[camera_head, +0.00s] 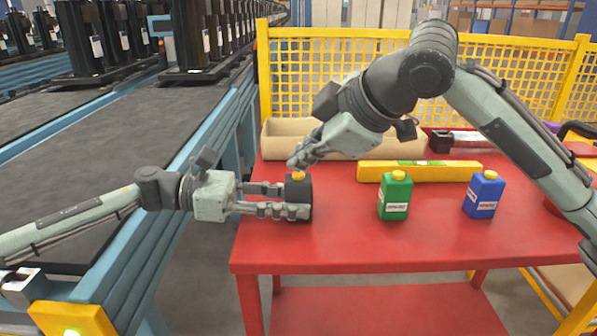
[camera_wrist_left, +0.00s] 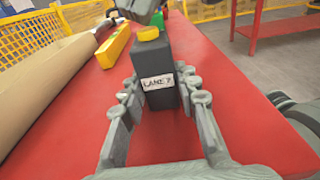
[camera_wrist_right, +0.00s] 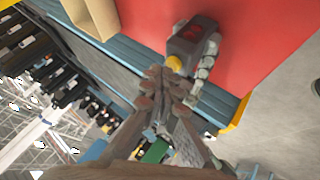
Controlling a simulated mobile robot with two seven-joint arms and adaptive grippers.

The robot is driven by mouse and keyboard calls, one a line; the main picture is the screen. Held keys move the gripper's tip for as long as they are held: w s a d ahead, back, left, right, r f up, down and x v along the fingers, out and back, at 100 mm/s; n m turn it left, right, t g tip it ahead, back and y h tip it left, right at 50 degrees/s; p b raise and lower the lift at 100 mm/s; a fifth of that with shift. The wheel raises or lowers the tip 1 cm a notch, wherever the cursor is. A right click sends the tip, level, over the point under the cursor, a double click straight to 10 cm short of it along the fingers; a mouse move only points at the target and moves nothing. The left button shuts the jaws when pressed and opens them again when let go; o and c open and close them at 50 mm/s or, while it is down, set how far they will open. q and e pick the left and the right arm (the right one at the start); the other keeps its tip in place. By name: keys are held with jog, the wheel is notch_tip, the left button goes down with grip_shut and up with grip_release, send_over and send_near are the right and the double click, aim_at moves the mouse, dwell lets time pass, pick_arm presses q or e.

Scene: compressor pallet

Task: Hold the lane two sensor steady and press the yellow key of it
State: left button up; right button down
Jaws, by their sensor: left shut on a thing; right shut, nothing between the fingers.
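The lane two sensor (camera_head: 299,197) is a black upright block at the left edge of the red table. Its white label, partly readable as LANE, shows in the left wrist view (camera_wrist_left: 158,83). A yellow key (camera_head: 298,175) tops it, also in the left wrist view (camera_wrist_left: 148,33) and the right wrist view (camera_wrist_right: 174,63). My left gripper (camera_head: 292,200) is shut on the sensor, one finger on each side. My right gripper (camera_head: 296,164) is shut and empty, its fingertips right at the key. I cannot tell whether they touch it.
A green bottle (camera_head: 395,197), a blue bottle (camera_head: 484,195) and a yellow bar (camera_head: 418,171) are on the red table (camera_head: 350,245). An open cardboard tray (camera_head: 345,146) lies at the back. A yellow mesh fence (camera_head: 325,75) stands behind. A conveyor (camera_head: 110,120) runs at left.

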aim_at(302, 175)
jog(key=shift+f, duration=0.45)
dwell(1.7)
jog(key=shift+r, duration=0.9)
jog(key=shift+r, duration=2.5)
pick_arm(q)
jog(key=o, duration=1)
jog(key=shift+c, duration=0.2)
